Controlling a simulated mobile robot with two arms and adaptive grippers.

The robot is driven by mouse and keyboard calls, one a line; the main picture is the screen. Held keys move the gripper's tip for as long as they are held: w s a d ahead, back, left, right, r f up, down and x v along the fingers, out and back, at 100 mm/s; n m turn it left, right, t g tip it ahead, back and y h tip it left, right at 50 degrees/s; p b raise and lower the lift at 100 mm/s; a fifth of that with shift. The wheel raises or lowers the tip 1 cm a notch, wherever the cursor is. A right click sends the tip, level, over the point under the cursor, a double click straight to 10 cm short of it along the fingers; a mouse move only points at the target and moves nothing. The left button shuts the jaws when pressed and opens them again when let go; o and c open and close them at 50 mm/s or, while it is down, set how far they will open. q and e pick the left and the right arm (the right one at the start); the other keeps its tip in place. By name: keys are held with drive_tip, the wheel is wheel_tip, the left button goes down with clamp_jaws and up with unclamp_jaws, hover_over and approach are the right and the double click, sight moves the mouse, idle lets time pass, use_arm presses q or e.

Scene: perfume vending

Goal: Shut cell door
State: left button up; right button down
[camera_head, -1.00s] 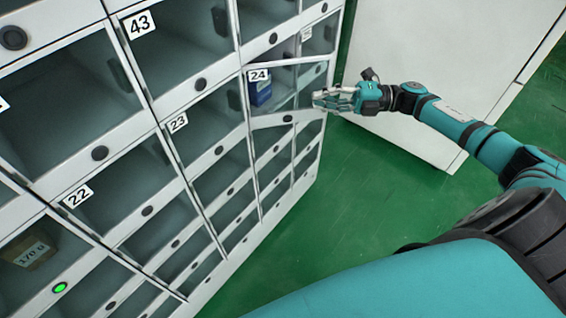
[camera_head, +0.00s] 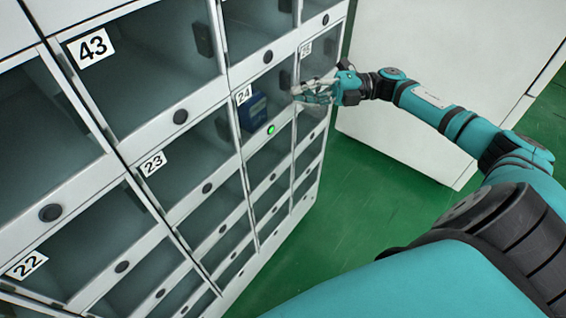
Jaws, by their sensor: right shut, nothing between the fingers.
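Cell 24's door (camera_head: 270,98) is a clear pane in a white frame, and it looks flush with the cabinet front. The label 24 (camera_head: 244,94) is at its upper left. A blue box (camera_head: 253,111) stands inside, behind the pane. The light (camera_head: 270,128) below the door is green. My right gripper (camera_head: 304,91) is shut and empty, just in front of the cabinet at the right side of cell 24, near cell 25. I cannot tell whether its fingertips touch the door. My left gripper is not in view.
The white cabinet has several clear-doored cells around, among them cell 43 (camera_head: 140,62) and cell 23 (camera_head: 190,165), with dark round locks. A large white panel (camera_head: 440,75) stands behind my right arm. Green floor (camera_head: 365,195) is free between.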

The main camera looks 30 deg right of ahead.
drive_tip(key=shift+w+r, duration=0.1)
drive_tip(key=shift+w, duration=0.05)
drive_tip(key=shift+d+r, duration=0.1)
drive_tip(key=shift+r, duration=0.05)
